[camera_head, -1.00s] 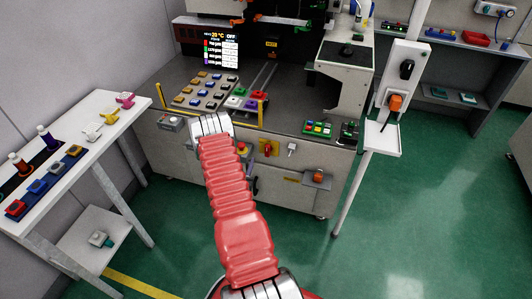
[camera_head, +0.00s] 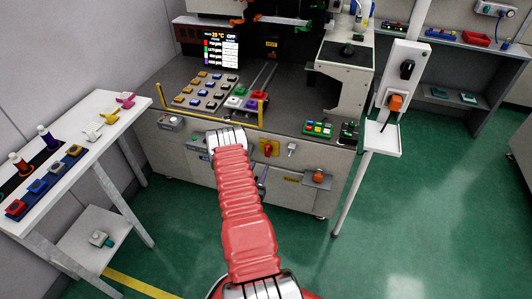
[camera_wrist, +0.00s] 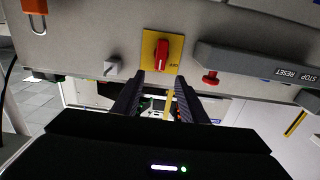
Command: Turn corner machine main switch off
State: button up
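The main switch is a red rotary knob (camera_wrist: 162,54) on a yellow plate (camera_wrist: 150,42) on the grey machine front. In the wrist view its handle stands close to vertical, slightly tilted; the small plate label is hard to read. The same red knob shows in the head view (camera_head: 268,149), just right of my arm's end. My gripper (camera_wrist: 160,76) is open and empty in the wrist view. Its two dark fingers point at the yellow plate, one toward each side of the knob, and appear short of it. In the head view my arm hides the gripper.
In the wrist view, a grey box with upside-down STOP RESET lettering (camera_wrist: 268,66) and a red button (camera_wrist: 211,77) sit right of the switch. A white toggle (camera_wrist: 112,66) is left, an orange padlock (camera_wrist: 36,18) farther left. A white post (camera_head: 350,190) stands right of the machine.

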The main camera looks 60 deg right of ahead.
aim_at(267, 150)
jog(key=d, duration=0.3)
jog(key=w+d, duration=0.1)
jog(key=d, duration=0.7)
jog(key=shift+w+d, duration=0.25)
jog(key=shift+w, duration=0.15)
